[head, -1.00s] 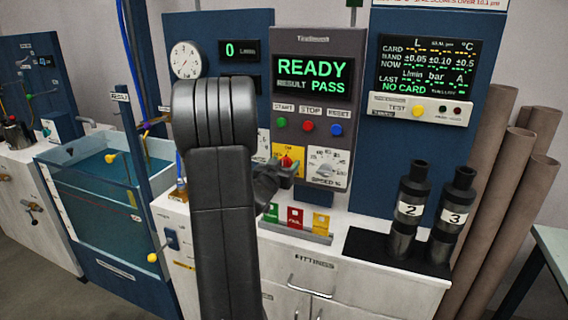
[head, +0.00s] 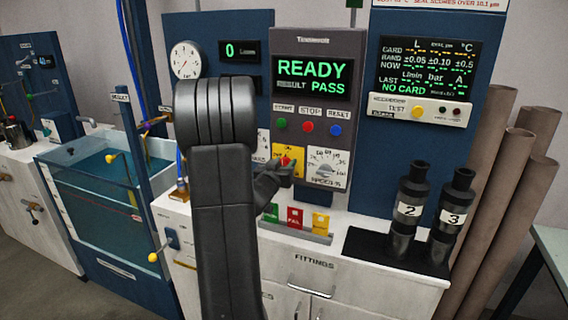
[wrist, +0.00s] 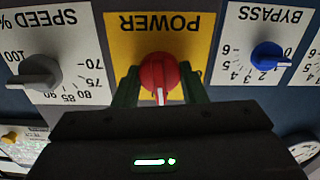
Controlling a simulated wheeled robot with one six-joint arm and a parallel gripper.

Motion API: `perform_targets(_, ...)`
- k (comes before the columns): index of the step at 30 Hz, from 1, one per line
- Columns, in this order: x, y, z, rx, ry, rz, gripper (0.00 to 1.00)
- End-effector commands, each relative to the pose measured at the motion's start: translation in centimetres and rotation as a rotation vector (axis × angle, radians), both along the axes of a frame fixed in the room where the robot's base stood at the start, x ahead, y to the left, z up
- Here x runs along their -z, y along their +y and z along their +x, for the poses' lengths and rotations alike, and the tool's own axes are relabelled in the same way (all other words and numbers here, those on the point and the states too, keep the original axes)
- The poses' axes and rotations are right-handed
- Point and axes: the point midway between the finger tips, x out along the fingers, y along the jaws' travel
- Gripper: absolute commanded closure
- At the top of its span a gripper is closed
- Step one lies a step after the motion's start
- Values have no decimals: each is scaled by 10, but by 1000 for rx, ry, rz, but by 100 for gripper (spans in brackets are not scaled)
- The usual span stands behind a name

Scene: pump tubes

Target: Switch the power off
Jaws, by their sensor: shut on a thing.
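The red power knob (wrist: 158,76) sits on a yellow plate marked POWER (wrist: 158,28) in the wrist view, which shows the panel upside down. The knob's white pointer line points toward the bottom of that view. My gripper (wrist: 160,92) is shut on the knob, with a green finger on each side. In the head view the yellow plate (head: 294,153) is on the grey control cabinet, and my gripper (head: 281,170) reaches it from the front. My arm hides part of the panel. The cabinet display (head: 312,77) is lit and reads READY, RESULT PASS.
In the wrist view, the grey SPEED knob (wrist: 38,73) and blue BYPASS knob (wrist: 268,56) flank the power knob. START (head: 281,124), STOP (head: 308,127) and RESET (head: 336,130) buttons are above. Coloured cards (head: 294,217) and black fittings (head: 407,212) stand on the bench below.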

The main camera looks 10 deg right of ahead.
Motion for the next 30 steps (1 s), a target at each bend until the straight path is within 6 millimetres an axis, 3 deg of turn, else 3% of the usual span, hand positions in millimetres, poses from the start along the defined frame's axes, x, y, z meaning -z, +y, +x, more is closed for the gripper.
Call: perform_targets(30, 1, 3, 2, -2, 519, -765, 85)
